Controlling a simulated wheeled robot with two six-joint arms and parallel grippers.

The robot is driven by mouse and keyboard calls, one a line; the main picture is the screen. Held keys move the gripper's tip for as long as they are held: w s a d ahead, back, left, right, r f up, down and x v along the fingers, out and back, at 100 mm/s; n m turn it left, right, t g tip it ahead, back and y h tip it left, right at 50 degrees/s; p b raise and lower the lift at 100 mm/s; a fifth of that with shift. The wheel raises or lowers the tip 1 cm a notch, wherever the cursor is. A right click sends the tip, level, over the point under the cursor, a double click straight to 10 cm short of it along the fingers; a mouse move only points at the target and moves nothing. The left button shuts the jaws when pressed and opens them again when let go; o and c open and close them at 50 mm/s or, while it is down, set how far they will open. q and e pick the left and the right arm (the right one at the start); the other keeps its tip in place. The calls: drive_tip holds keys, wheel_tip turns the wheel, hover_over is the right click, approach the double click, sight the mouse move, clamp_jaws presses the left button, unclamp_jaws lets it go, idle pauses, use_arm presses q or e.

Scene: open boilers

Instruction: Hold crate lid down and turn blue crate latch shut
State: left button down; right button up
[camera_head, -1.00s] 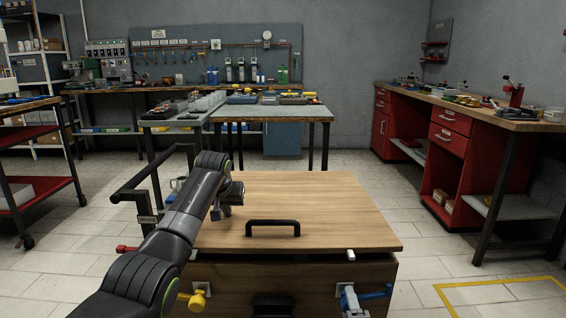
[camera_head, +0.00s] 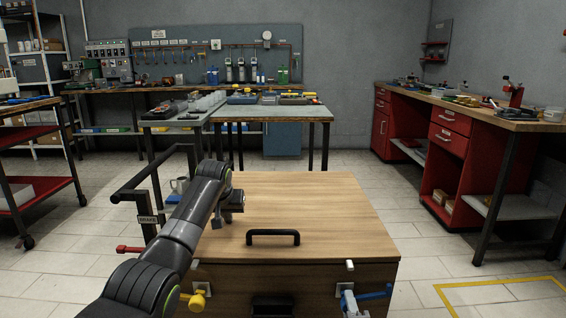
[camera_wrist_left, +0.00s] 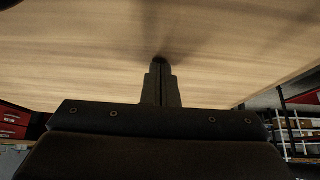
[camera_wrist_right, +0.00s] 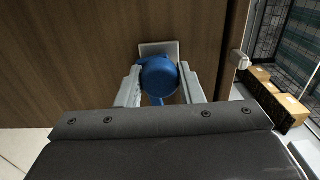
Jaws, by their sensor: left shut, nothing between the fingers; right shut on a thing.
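The wooden crate lid (camera_head: 320,205) with its black handle (camera_head: 273,237) lies down on the crate (camera_head: 245,285), with no clear gap at the front edge. My left gripper (camera_head: 217,222) is shut and empty, its tips against the lid's left part; the tips also meet the wood in the left wrist view (camera_wrist_left: 161,62). The blue crate latch (camera_head: 376,295) is on the crate's front right, its lever pointing right, roughly level. My right gripper (camera_wrist_right: 160,88) is shut on the blue latch (camera_wrist_right: 158,76), a pale finger on each side. Its arm is mostly out of the head view.
A yellow latch (camera_head: 194,300) is on the crate's front left. A pale tab (camera_head: 350,265) sits at the lid's front right edge. A black rail (camera_head: 145,195) and a red handle (camera_head: 130,249) stand left of the crate. The floor right of the crate is clear.

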use_arm(q)
drive_tip(key=shift+f, duration=0.1)
use_arm(e)
drive_tip(key=shift+c, duration=0.4)
drive_tip(key=n, duration=0.7)
drive_tip(key=shift+n, duration=0.4)
drive_tip(key=n, duration=0.8)
drive_tip(key=shift+r, duration=0.1)
drive_tip(key=o, duration=1)
drive_tip(key=shift+s, duration=0.1)
